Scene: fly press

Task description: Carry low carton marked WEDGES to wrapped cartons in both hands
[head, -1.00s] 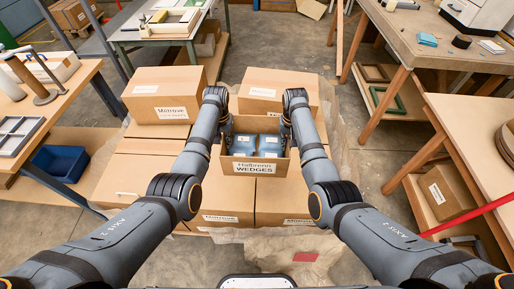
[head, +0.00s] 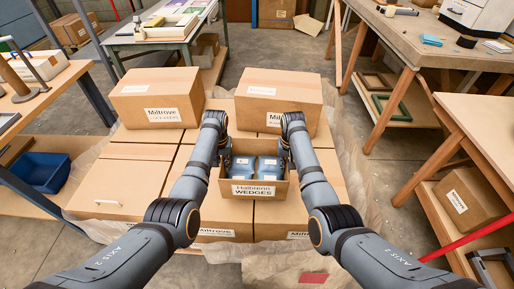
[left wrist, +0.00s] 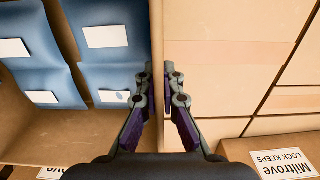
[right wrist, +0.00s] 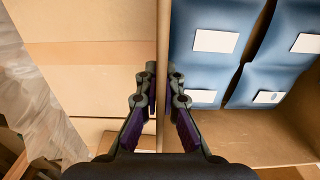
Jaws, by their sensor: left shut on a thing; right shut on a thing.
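The low open carton marked WEDGES (head: 253,189) is in the middle of the head view, with several blue packs (head: 256,166) in it. My left gripper (head: 226,160) is shut on its left wall; in the left wrist view the fingers (left wrist: 158,95) pinch the wall. My right gripper (head: 285,158) is shut on its right wall, which the right wrist view also shows between the fingers (right wrist: 163,95). The carton looks level, over the wrapped cartons (head: 120,188). Whether it touches their tops I cannot tell.
Two taller cartons, one at back left (head: 158,98) and one at back right (head: 282,97), stand just beyond the carton. Loose wrapping (head: 350,195) hangs around the stack. Benches flank it, with a red bar (head: 470,236) at the right.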

